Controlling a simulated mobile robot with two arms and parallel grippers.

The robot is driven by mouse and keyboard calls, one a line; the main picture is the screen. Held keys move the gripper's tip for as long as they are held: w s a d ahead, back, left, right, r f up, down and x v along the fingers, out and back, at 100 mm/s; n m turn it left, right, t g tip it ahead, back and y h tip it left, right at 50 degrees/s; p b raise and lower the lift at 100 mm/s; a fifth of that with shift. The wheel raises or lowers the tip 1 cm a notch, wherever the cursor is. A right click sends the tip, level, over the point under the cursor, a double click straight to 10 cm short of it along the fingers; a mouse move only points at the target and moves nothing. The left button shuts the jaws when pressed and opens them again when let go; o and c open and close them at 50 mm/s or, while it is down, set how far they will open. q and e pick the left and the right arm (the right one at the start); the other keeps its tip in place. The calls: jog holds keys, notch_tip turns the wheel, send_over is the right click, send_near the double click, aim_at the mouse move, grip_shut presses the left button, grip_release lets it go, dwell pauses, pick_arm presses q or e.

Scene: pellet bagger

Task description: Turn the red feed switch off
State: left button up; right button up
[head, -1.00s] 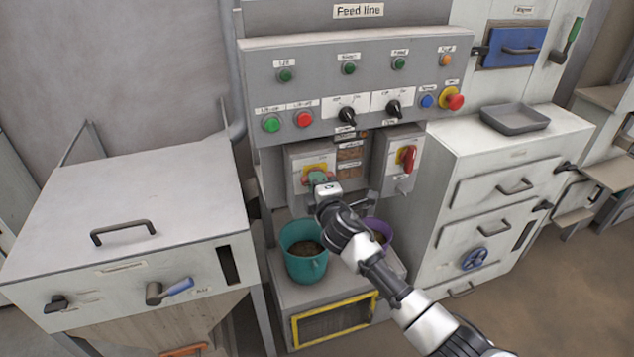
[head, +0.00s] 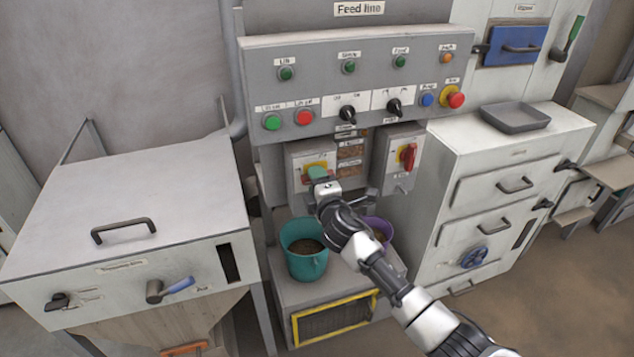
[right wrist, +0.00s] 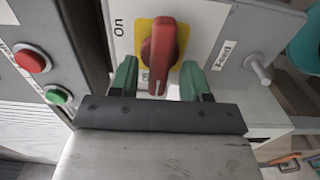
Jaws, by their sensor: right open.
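The feed switch is a red rotary handle (right wrist: 160,50) on a yellow plate, on a grey box with a "Feed" label (right wrist: 224,54). "On" is printed left of it in the right wrist view. My right gripper (right wrist: 158,80) is open, its green fingers on either side of the handle's near end; I cannot tell whether they touch it. In the head view my right gripper (head: 318,174) is at the left switch box (head: 297,160) and covers most of the handle. My left gripper is not in view.
A second red switch (head: 408,155) sits on the box to the right. The button panel (head: 320,88) is above. A teal bucket (head: 303,262) and a purple bucket (head: 385,226) stand below. A metal peg (right wrist: 258,70) sticks out beside the feed switch.

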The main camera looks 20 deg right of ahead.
jog(key=s, duration=1)
jog(key=shift+s+d+b, duration=0.2)
jog(key=shift+s+b, duration=0.2)
jog(key=shift+f, duration=0.1)
jog(key=s+d+f+m+g, duration=0.1)
jog(key=s+f+m+g, duration=0.2)
jog(key=f, duration=0.8)
jog(key=s+d+f+m+g+h, duration=0.1)
jog(key=s+d+f+m+g, duration=0.3)
jog(key=f, duration=0.7)
jog(key=s+a+f+g, duration=0.1)
jog(key=s+f, duration=0.4)
jog(key=f, duration=0.7)
jog(key=s+d+f+m+g, duration=0.1)
jog(key=s+f+m+g, duration=0.3)
jog(key=s+f, duration=0.9)
jog(key=s+f+m+g, duration=0.2)
jog(key=s+f, duration=0.1)
jog(key=s, duration=0.9)
jog(key=s+a+f+m+g, duration=0.1)
jog(key=s+f+m+g, duration=0.2)
jog(key=s, duration=1)
jog(key=shift+f, duration=0.65)
